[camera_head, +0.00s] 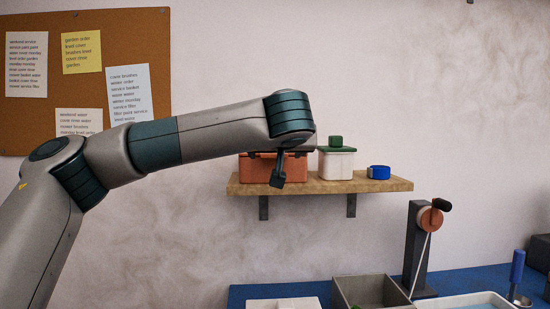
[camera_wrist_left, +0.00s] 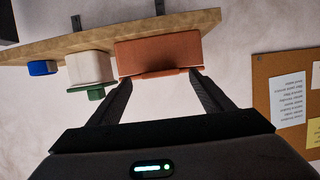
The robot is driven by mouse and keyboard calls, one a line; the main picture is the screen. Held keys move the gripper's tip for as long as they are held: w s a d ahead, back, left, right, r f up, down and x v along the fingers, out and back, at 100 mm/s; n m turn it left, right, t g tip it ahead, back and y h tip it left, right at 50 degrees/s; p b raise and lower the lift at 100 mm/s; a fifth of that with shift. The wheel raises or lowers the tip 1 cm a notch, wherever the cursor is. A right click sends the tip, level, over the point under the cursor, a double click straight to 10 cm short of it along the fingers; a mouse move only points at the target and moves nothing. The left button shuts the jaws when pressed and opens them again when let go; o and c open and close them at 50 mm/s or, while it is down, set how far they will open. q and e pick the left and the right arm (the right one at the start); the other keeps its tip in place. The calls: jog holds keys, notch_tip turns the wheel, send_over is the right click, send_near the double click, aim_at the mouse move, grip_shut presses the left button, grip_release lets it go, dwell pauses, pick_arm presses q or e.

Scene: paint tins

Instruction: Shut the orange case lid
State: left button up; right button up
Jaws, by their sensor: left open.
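The orange case (camera_head: 262,171) stands at the left end of the wooden wall shelf. My left arm crosses in front of it and hides its upper part. The case also shows in the left wrist view (camera_wrist_left: 160,53), which is upside down, with a thin orange edge along its top. I cannot tell clearly how far the lid is open. My left gripper (camera_head: 281,178) is at the front of the case. In the wrist view the left gripper (camera_wrist_left: 160,84) has its two dark fingers spread near the case's top edge, with nothing held between them.
On the wooden shelf (camera_head: 330,187), a white tin (camera_head: 336,165) with a green lid (camera_head: 336,142) stands right of the case, then a blue round object (camera_head: 379,172). Below are a grey open box (camera_head: 362,290) and a crank post (camera_head: 417,250) on a blue surface.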

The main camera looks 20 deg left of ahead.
pick_arm(q)
jog(key=b+v, duration=0.1)
jog(key=v, duration=1.2)
jog(key=shift+b, duration=0.35)
pick_arm(e)
jog(key=v, duration=0.5)
jog(key=shift+w+a+r, duration=0.15)
jog(key=shift+w+r, duration=0.2)
jog(key=shift+r, duration=0.05)
pick_arm(q)
jog(key=shift+s, duration=0.15)
